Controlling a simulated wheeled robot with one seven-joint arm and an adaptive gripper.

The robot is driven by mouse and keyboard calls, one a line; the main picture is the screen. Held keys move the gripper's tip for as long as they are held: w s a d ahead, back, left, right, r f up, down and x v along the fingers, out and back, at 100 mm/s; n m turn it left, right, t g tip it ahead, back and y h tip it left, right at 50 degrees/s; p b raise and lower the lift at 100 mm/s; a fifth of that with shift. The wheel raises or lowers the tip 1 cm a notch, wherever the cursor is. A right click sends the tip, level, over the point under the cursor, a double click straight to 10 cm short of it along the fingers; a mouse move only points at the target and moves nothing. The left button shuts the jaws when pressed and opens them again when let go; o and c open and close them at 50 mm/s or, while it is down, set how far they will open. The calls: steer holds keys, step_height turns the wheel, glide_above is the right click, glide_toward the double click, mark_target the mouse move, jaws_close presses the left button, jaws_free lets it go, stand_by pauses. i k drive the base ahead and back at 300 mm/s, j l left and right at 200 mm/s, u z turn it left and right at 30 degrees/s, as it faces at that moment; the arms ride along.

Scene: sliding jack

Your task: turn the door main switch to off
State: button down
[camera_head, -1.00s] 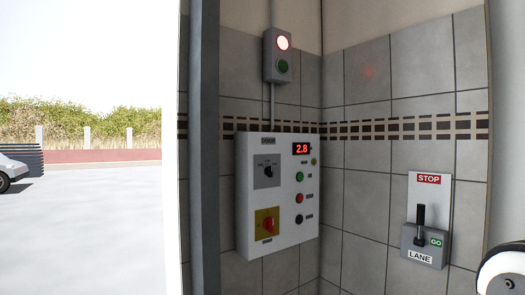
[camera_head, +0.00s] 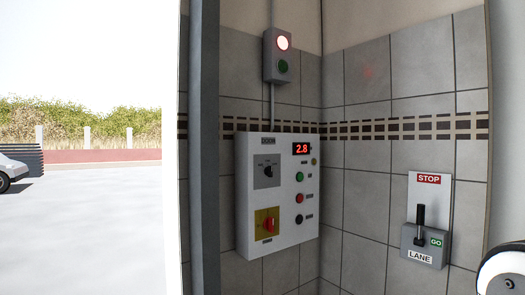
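The white door control panel (camera_head: 280,218) hangs on the tiled wall left of the corner. The main switch, a red rotary knob on a yellow plate (camera_head: 267,224), sits at its lower left. The knob's small lettering is too small to read. Above it is a grey plate with a black selector knob (camera_head: 267,171). A red display reading 2.8 (camera_head: 301,149) and a column of green, red and black buttons are on the panel's right. A white and black rounded part, perhaps of my arm, shows at the lower right edge. My gripper is not in view.
A lit red lamp over a green one (camera_head: 282,55) is above the panel. A LANE lever box (camera_head: 424,238) with STOP and GO labels is on the right wall. A grey post (camera_head: 204,150) stands left of the panel. An open yard with a parked car (camera_head: 14,172) lies left.

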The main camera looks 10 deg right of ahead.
mark_target(268, 223)
steer(key=i+j+z, duration=0.2)
steer(key=i+j, duration=0.6)
